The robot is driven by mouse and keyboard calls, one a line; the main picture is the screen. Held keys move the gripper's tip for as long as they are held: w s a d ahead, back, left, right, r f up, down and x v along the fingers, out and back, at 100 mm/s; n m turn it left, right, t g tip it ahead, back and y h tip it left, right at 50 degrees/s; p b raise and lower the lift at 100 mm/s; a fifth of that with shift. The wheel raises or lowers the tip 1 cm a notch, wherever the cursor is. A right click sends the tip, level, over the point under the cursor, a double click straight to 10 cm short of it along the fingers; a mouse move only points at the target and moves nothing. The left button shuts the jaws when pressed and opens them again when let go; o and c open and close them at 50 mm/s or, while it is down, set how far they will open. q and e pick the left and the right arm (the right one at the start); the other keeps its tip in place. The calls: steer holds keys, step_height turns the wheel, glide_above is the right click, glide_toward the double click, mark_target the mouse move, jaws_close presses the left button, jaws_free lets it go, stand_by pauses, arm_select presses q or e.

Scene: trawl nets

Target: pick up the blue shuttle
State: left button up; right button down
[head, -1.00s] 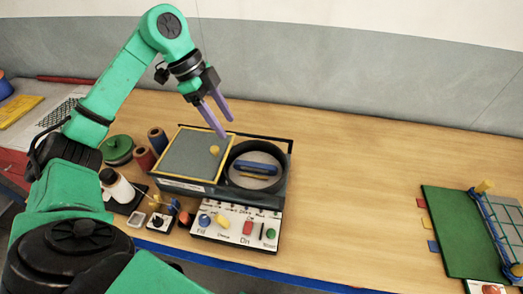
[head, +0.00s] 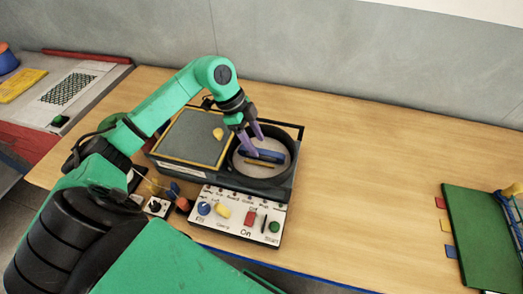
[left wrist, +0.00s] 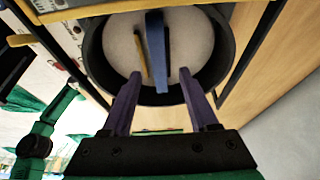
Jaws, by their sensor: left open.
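The blue shuttle (head: 268,155) lies in the round black-rimmed well (head: 290,175) of the dark machine, beside a thin yellow piece (head: 262,163). In the left wrist view the blue shuttle (left wrist: 157,55) runs lengthwise away from me, with the yellow piece (left wrist: 140,50) close on its left. My left gripper (head: 256,143) has purple fingers and is over the well. In the left wrist view the gripper (left wrist: 160,82) is open, with its fingertips spread to either side of the shuttle's near end. Nothing is between the fingers that I can see gripped. My right gripper is not in view.
A grey lid panel with a yellow edge (head: 193,137) lies left of the well. A control panel (head: 235,215) with coloured buttons is in front. A green board (head: 485,240) with a net frame stands at the right. The table between is clear.

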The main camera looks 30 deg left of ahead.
mark_target(260, 151)
arm_select(q)
steer(key=x, duration=0.2)
steer(key=shift+d+f, duration=0.2)
steer(key=shift+f, duration=0.2)
steer(key=shift+f, duration=0.2)
